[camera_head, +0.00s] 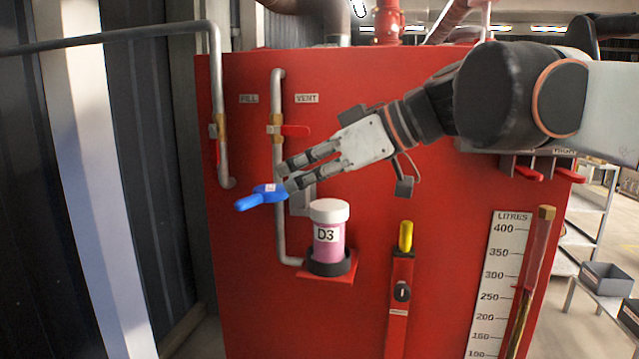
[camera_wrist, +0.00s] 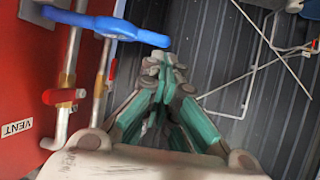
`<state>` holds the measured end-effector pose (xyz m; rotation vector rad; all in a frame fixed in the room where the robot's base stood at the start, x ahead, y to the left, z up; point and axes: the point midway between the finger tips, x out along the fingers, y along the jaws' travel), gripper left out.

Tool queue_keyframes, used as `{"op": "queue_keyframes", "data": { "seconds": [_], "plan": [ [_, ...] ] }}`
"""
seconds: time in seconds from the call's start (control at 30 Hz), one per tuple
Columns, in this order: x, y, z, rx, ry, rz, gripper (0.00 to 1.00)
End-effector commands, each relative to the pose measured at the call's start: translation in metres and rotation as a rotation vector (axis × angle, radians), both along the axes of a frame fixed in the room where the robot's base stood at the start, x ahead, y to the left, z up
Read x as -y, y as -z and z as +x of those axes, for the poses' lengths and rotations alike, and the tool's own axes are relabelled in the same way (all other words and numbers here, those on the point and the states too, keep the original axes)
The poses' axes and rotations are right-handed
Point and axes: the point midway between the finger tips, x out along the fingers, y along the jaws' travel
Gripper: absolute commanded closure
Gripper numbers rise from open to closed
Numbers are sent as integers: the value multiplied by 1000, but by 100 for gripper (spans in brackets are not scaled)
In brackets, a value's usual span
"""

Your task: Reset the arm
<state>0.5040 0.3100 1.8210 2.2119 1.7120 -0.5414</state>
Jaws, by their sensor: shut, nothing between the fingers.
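My gripper (camera_head: 283,177) is at the end of my arm, which reaches in from the right in the head view. It points left and slightly down in front of the red tank. In the wrist view my gripper (camera_wrist: 165,68) has its fingers together with nothing between them. A blue handle (camera_head: 258,197) is just by the fingertips in the head view. In the wrist view the blue handle (camera_wrist: 108,24) passes beyond and left of the fingertips. I cannot tell whether they touch.
The red tank (camera_head: 235,250) fills the middle. A vent pipe with a red-levered valve (camera_head: 290,131) runs behind the fingers. Below stands a pink D3 jar (camera_head: 328,242) on a small shelf. A yellow-topped post (camera_head: 405,236) and a litre gauge (camera_head: 495,285) are to the right.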

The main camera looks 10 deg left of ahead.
Motion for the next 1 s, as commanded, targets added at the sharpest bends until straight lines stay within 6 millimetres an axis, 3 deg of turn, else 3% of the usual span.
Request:
{"op": "queue_keyframes", "data": {
  "seconds": [0.2,0.4,0.47,0.57,0.67,1.0],
  "plan": [
    [32,-16,-13,0,4,1,100],
    [50,-27,-21,0,2,0,100],
    [53,-27,-22,-1,3,-1,100],
    [58,-11,-25,-18,21,-14,100],
    [68,30,-29,-58,70,-47,100],
    [130,234,-50,-250,379,-201,100]
  ]
}}
